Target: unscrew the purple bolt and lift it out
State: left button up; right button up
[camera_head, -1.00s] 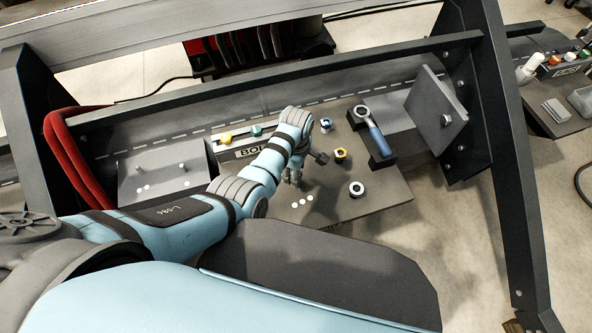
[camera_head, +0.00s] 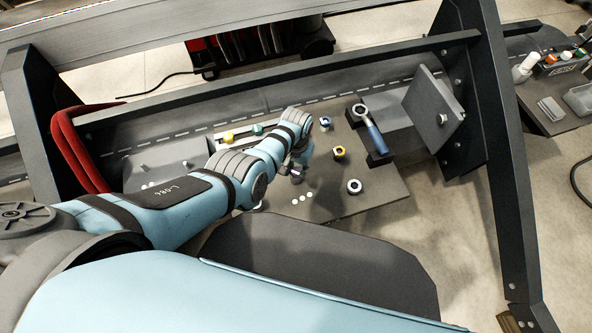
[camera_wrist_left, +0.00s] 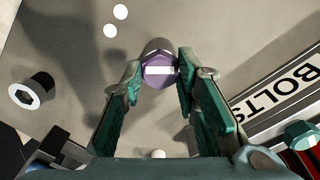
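The purple bolt (camera_wrist_left: 159,72) has a hexagonal head with a white stripe across it. In the left wrist view it sits between the tips of my left gripper (camera_wrist_left: 160,78), with a finger against each side. The gripper looks shut on it. A grey round part shows just behind the head; I cannot tell whether the bolt is raised from its seat. In the head view the bolt (camera_head: 296,175) is a small purple patch under my left gripper (camera_head: 297,165), over the grey plate (camera_head: 335,207). My right gripper is not in view.
A bolts tray (camera_head: 216,144) is behind my arm. Red hose (camera_head: 75,150) hangs at the left.

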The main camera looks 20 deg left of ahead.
pick_arm(q)
jog(key=c, duration=0.4)
jog(key=shift+o, duration=0.2)
jog(key=n, duration=1.2)
jog(key=n, duration=1.2)
jog(key=shift+r, duration=0.1)
jog(key=o, duration=0.9)
jog(key=shift+o, duration=0.2)
